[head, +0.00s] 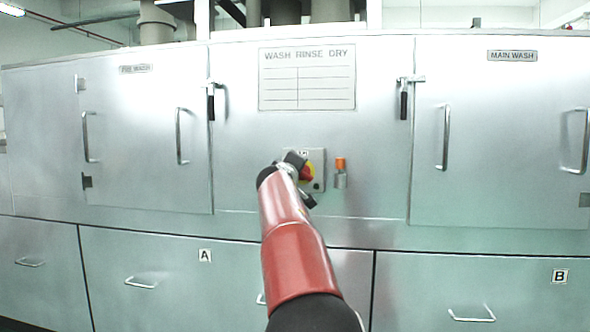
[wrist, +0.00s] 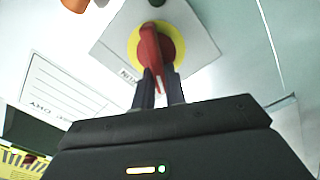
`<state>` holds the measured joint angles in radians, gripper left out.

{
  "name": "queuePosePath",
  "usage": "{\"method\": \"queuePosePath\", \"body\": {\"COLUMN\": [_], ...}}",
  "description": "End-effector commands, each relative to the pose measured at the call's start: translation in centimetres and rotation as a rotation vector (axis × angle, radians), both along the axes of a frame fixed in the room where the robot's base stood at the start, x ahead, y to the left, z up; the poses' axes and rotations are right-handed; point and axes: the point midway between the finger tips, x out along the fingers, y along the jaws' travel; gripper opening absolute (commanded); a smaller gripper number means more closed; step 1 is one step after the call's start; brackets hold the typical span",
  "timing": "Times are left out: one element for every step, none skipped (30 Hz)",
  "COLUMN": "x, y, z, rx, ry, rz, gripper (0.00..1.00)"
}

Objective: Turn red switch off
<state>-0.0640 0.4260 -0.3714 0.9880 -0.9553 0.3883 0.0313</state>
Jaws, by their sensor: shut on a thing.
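The red switch (wrist: 151,45) sits on a round yellow plate (wrist: 178,36) on a grey switch box. In the wrist view my gripper (wrist: 158,75) reaches it, and its two dark fingers are shut on the red handle. In the head view the red switch (head: 307,173) shows just right of my arm's end, which hides part of the box (head: 319,157). The text on the box is too small to read fully.
An orange-topped fitting (head: 341,172) sticks out of the panel right of the box. A white WASH RINSE DRY chart (head: 307,93) is above. Metal doors with bar handles (head: 445,138) and black latches (head: 404,100) flank the panel. Drawers lie below.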

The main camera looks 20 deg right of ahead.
Motion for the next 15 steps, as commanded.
{"method": "queuePosePath", "body": {"x": [0.06,0.08,0.10,0.11,0.13,0.14,0.16,0.16,0.17,0.17,0.18,0.19,0.19,0.19,0.19], "y": [0.16,0.18,0.23,0.25,0.28,0.31,0.32,0.33,0.34,0.33,0.34,0.33,0.34,0.33,0.34], "z": [-0.06,-0.12,-0.18,-0.23,-0.27,-0.34,-0.39,-0.43,-0.50,-0.56,-0.61,-0.68,-0.72,-0.76,-0.79], "rx": [-0.035,-0.058,-0.090,-0.112,-0.134,-0.162,-0.184,-0.204,-0.231,-0.250,-0.267,-0.290,-0.305,-0.322,-0.340], "ry": [0.024,0.040,0.061,0.076,0.090,0.110,0.124,0.137,0.155,0.168,0.180,0.196,0.206,0.217,0.229], "rz": [0.001,0.003,0.002,0.002,0.003,0.004,0.003,0.003,0.003,0.003,0.003,0.004,0.003,0.003,0.003], "gripper": [0.00,0.00,0.00,0.00,0.00,0.00,0.00,0.00,0.00,0.00,0.00,0.00,0.00,0.00,0.00]}}
